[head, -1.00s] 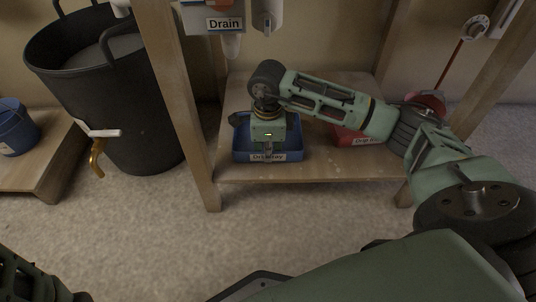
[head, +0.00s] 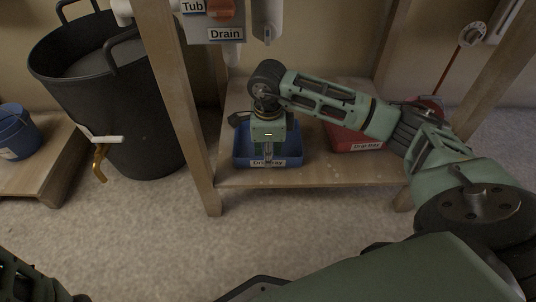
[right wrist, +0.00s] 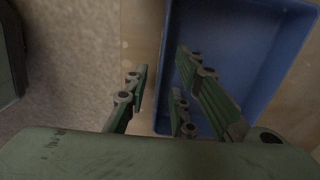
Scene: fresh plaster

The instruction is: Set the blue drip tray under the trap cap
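The blue drip tray (head: 296,150) sits on the low wooden shelf, with a white label on its front wall. My right gripper (head: 268,157) points down at that front wall; a finger crosses the label. In the right wrist view, the open fingers of this gripper (right wrist: 165,95) stand apart, one outside and one inside the near wall of the blue tray (right wrist: 235,45). I cannot tell whether they touch it. My left gripper is out of view.
A red tray (head: 352,141), also labelled, lies right on the shelf (head: 335,178). Wooden legs (head: 190,110) frame the shelf. A black tub (head: 110,110) with a brass tap and a blue bucket (head: 17,130) stand left. The carpet in front is clear.

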